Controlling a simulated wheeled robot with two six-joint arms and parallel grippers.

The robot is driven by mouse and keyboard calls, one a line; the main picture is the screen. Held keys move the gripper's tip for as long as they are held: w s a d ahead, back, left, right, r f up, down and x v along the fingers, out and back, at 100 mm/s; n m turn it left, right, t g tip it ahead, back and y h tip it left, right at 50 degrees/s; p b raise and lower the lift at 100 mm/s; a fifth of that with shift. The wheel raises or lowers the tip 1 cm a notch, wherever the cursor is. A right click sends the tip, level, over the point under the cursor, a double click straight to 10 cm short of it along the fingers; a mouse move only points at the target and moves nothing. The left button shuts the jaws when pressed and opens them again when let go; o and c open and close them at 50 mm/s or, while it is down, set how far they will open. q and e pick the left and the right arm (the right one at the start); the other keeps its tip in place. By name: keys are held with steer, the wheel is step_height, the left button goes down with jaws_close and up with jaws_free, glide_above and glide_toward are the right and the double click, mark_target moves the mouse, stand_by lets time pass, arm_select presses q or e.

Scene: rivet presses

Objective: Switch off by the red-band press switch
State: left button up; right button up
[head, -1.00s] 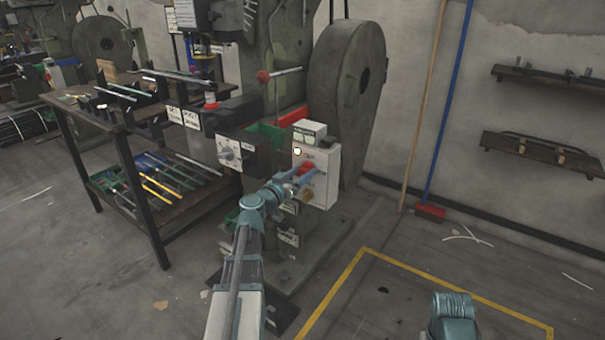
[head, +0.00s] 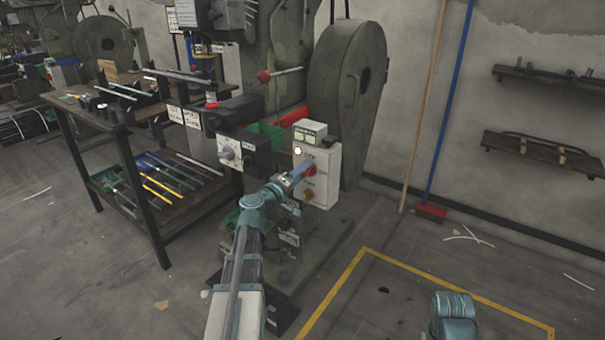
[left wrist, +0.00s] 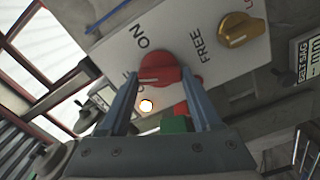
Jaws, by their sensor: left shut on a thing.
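The press with a red ring (head: 212,105) on its ram stands at centre. A white switch box (head: 328,160) is on its front. The box has a red knob (head: 311,170), a brass knob (head: 308,196) below it and a bright lamp (head: 297,151). My left gripper (head: 305,169) is at the red knob. In the left wrist view, its two fingers (left wrist: 163,70) are shut on the red knob (left wrist: 158,76), one on each side. "ON" and "FREE" labels show beside it; another label is partly hidden by a finger. The lamp (left wrist: 146,105) glows between the fingers.
A dark box with a grey knob (head: 232,152) is left of the switch box. A table (head: 125,150) with tools stands at left. The press's flywheel guard (head: 347,85) is behind. Floor at right is open, with yellow lines (head: 345,278). A broom (head: 432,212) leans on the wall.

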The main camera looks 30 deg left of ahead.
arm_select(q)
steer(key=n, duration=0.4)
steer(key=shift+f+n, duration=0.1)
steer(key=shift+n, duration=0.2)
stand_by(0.4)
steer(key=o, duration=1.4)
steer(key=s, duration=0.9)
steer(key=s+a, duration=0.1)
steer(key=s, duration=0.3)
steer(key=shift+s+a, duration=0.1)
steer(key=shift+s, duration=0.3)
steer(key=w, duration=0.9)
steer(key=w+d, duration=0.1)
steer(key=w, duration=0.3)
steer(key=shift+w, duration=0.4)
steer(key=shift+d, duration=0.1)
